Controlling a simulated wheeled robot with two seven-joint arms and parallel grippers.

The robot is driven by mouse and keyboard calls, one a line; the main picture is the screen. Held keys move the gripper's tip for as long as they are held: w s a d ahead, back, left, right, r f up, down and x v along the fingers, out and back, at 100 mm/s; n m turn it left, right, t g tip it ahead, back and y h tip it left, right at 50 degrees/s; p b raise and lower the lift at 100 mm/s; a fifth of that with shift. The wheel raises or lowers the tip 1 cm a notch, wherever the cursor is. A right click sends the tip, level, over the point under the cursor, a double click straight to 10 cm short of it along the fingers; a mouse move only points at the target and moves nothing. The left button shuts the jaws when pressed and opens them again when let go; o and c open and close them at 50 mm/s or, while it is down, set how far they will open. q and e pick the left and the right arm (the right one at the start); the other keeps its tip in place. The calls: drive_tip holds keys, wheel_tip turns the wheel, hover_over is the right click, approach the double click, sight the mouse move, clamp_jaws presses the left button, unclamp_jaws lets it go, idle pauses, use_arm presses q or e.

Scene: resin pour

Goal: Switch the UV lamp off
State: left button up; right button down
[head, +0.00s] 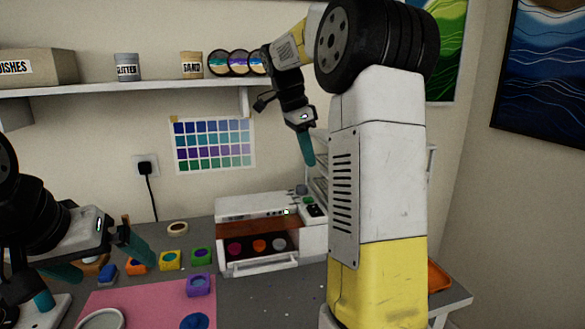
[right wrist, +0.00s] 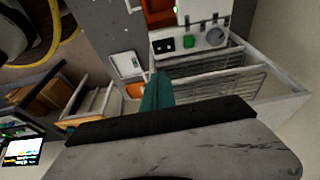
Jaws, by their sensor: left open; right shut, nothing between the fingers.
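The UV lamp (head: 265,208) is a white box at the back of the table, with an open front holding red, orange and grey round pieces. A small green light (head: 287,212) glows on its front. Its top right end carries a dark switch panel (head: 314,209) and a green button (head: 308,201); the right wrist view shows the green button (right wrist: 188,42) beside a grey knob (right wrist: 215,36). My right gripper (head: 308,160) is shut and empty, above the lamp's right end, apart from the button. My left gripper (head: 98,258) is open and empty over the table's left side.
Small coloured moulds, including a yellow one (head: 170,260) and a purple one (head: 199,286), stand left of the lamp. A pink mat (head: 145,300) lies in front. A wire rack (right wrist: 205,85) stands close to the lamp's right end. A shelf (head: 130,88) hangs above.

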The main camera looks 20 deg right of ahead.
drive_tip(key=shift+r, duration=0.15)
drive_tip(key=shift+w+a+r+t, duration=0.1)
drive_tip(key=shift+w+a+t, duration=0.05)
drive_tip(key=shift+w, duration=0.25)
drive_tip(key=shift+w+a+t, duration=0.1)
drive_tip(key=shift+w+t, duration=0.05)
drive_tip(key=shift+w, duration=0.2)
hover_over(315, 206)
drive_tip(key=a, duration=0.1)
wheel_tip(315, 206, down, 12)
drive_tip(key=shift+s, duration=0.15)
drive_tip(key=shift+f, duration=0.85)
